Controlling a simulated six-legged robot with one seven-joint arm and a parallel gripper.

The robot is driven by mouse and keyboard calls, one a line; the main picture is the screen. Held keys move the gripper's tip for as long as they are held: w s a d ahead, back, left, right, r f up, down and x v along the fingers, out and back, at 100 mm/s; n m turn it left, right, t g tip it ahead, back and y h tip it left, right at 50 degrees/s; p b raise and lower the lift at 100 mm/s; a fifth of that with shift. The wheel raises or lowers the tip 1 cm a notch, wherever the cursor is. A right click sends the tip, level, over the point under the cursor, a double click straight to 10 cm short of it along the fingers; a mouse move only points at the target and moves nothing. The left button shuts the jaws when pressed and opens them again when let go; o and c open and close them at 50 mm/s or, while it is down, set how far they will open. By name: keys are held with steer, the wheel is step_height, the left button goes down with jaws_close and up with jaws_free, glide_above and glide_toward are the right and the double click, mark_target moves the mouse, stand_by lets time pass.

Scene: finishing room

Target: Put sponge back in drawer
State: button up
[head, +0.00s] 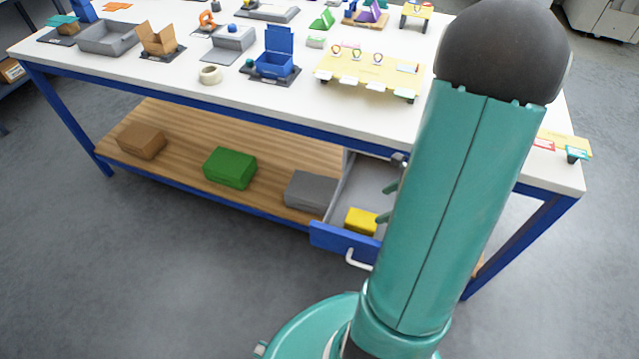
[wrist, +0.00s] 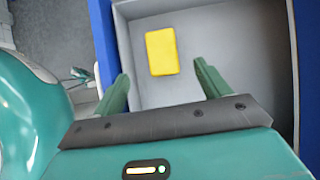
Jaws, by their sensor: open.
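The yellow sponge (head: 361,221) lies on the floor of the open drawer (head: 344,239), near its blue front. In the wrist view the sponge (wrist: 162,52) lies flat inside the grey drawer (wrist: 262,50), apart from the drawer walls. My gripper (wrist: 162,82) is open and empty. Its two green fingers are spread, and the sponge shows beyond and between their tips. In the head view my arm hides most of the gripper and the right part of the drawer; only the fingertips (head: 387,203) show over the drawer.
The white table (head: 150,60) above the drawer holds a blue box (head: 275,62), a yellow board (head: 368,73), a tape roll (head: 210,75) and several other items. Brown (head: 141,141), green (head: 230,168) and grey (head: 310,192) boxes stand on the lower wooden shelf. The floor in front is clear.

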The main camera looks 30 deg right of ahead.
steer(key=w+a+r+n+g, duration=0.1)
steer(key=w+a+r+n, duration=0.2)
steer(key=a+r+n, duration=0.45)
steer(key=w+a+r+n+g, duration=0.1)
steer(key=w+a+r+n, duration=0.1)
steer(key=a+r+n, duration=0.55)
steer(key=s+a+r+n+t+h, duration=0.2)
steer(key=s+a+r+n+h, duration=0.2)
steer(key=a+r+n, duration=0.7)
steer(key=shift+s+a+r+n, duration=0.2)
steer(key=shift+s+n, duration=0.35)
steer(key=shift+n, duration=0.45)
